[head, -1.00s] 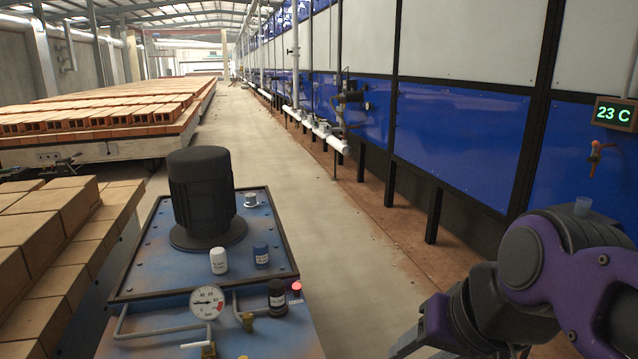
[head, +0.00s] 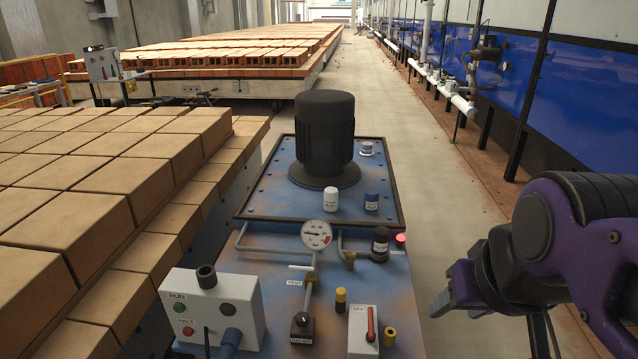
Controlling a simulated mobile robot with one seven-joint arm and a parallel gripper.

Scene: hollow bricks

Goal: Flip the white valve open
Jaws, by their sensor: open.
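On the blue machine top (head: 255,215), a small white lever (head: 301,268) sticks out leftward from a pipe under the pressure gauge (head: 316,234). It lies roughly crosswise to that pipe, near a label that seems to read VENT (head: 294,283). This may be the white valve; I cannot tell for sure.
A black motor (head: 325,135) stands at the back of the machine. In front are a RUN/HALT box (head: 212,305), a black knob (head: 302,325), and a white OFF box with a red lever (head: 365,330). Stacked bricks (head: 75,220) fill the left. The floor aisle (head: 430,165) is clear.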

